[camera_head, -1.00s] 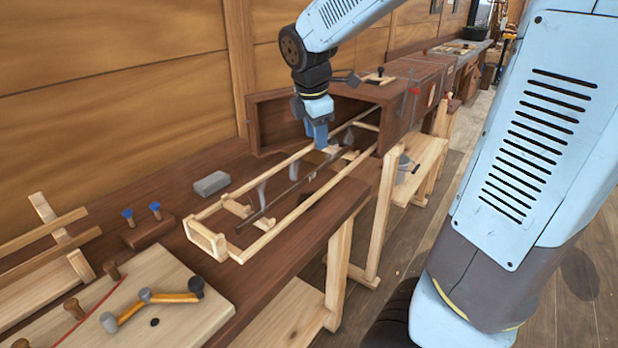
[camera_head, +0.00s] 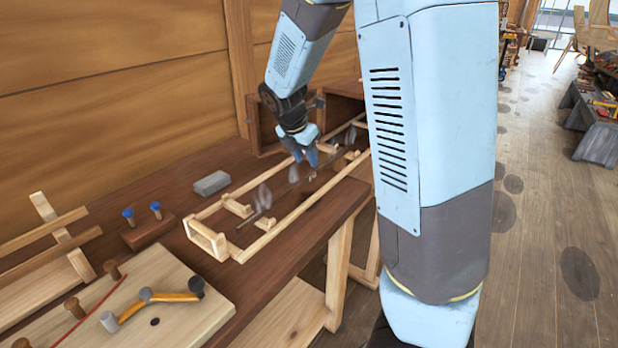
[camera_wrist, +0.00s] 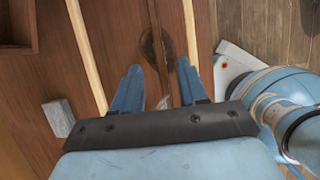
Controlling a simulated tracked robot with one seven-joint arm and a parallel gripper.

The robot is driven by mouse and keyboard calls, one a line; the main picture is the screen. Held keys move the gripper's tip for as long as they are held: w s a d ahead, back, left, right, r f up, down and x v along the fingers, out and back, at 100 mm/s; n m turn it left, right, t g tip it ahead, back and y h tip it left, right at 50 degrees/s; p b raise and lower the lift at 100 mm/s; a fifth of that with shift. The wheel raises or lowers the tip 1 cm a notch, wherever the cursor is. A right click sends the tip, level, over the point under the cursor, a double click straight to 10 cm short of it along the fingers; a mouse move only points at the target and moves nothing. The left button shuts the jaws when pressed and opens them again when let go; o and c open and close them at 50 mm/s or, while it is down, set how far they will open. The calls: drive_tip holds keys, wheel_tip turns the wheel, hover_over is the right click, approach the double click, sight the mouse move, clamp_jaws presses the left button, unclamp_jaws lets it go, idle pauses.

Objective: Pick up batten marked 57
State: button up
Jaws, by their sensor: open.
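A long pale wooden rack (camera_head: 287,228) lies on the bench, running out from an open wooden box. A thin dark batten (camera_head: 248,220) lies lengthwise between its rails; no number is readable on it. My gripper (camera_head: 312,166) is over the rack, pointing down. In the wrist view my gripper (camera_wrist: 162,70) is open, a finger on either side of the dark batten (camera_wrist: 158,45). The batten passes between the fingers without visible contact. The height gap cannot be told. My arm and gripper hide part of the batten in the head view.
Whitish wisps rise from the rack. The box (camera_head: 345,103) stands behind my gripper. A grey block (camera_head: 211,183) lies left of the rack. Two blue-topped pegs (camera_head: 155,210) stand nearby.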

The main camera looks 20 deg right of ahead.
sight(310, 173)
drive_tip(key=shift+x, duration=2.9)
drive_tip(key=shift+s+a+f, duration=0.1)
drive_tip(key=shift+s+a, duration=0.05)
drive_tip(key=shift+a, duration=0.05)
clamp_jaws()
